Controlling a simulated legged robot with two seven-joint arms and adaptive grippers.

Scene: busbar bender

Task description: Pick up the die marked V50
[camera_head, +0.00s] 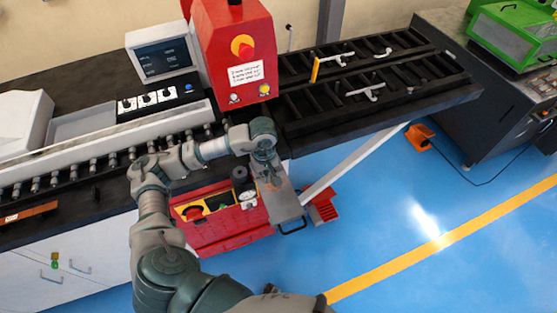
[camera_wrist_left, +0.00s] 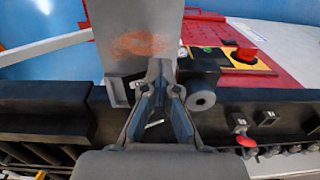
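My left gripper (camera_head: 272,178) hangs over the front edge of the black bench, just above a grey metal plate (camera_head: 284,205). In the left wrist view, the left gripper's fingers (camera_wrist_left: 160,68) lean toward each other near the plate's end (camera_wrist_left: 140,40), which has a reddish-brown patch. I cannot tell whether the tips touch or hold something thin. A dark block with a round end (camera_wrist_left: 203,95) stands just right of the fingers. No V50 marking is legible, so I cannot tell which part is the die. My right gripper is not in view.
A red machine head (camera_head: 235,50) rises behind my left arm. A red box with a yellow panel (camera_head: 215,215) sits below the bench. Black slotted racks (camera_head: 370,80) fill the right side.

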